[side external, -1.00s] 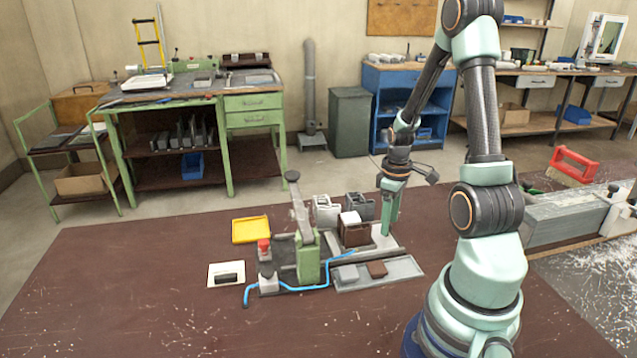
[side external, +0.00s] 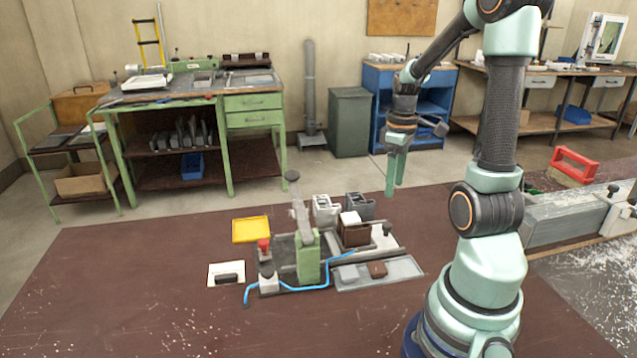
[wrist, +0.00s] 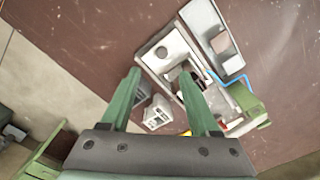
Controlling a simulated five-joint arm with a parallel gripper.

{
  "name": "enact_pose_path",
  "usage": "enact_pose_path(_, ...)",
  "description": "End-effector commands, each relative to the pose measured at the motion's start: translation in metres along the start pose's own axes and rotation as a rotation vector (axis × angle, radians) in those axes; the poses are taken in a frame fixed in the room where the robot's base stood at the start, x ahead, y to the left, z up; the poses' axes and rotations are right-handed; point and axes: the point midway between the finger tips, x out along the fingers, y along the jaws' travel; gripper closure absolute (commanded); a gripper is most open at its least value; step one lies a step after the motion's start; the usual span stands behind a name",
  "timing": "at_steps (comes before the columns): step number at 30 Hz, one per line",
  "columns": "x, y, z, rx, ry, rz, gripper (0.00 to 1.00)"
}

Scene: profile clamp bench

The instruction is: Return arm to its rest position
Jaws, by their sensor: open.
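My gripper (side external: 396,176) hangs in the air above the far right of the clamp fixture, its green fingers pointing down. In the wrist view my gripper (wrist: 165,98) shows two fingers spread apart with nothing held between them. The fixture with its green toggle clamp (side external: 307,258) stands on the brown bench below. A dark brown block (side external: 355,235) with a white piece on top sits in the fixture's light plate area. The plate (wrist: 160,50) also shows in the wrist view, beyond the fingertips.
A grey tray (side external: 405,270) holds small pieces at the fixture's front right. A yellow tray (side external: 250,230) lies to the left, and a blue hose (side external: 290,289) runs along the front. Grey blocks (side external: 327,209) stand behind. A grey beam (side external: 570,218) lies right of my arm.

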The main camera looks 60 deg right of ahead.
Motion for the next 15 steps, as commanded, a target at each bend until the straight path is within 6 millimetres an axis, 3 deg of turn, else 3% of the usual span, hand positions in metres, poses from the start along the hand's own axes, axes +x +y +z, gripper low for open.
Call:
enact_pose_path(4, -0.0104, 0.0003, -0.0001, 0.0, 0.001, 0.001, 0.38)
enact_pose_path(15, -0.0127, -0.0013, -0.0011, -0.001, 0.002, 0.002, 0.38)
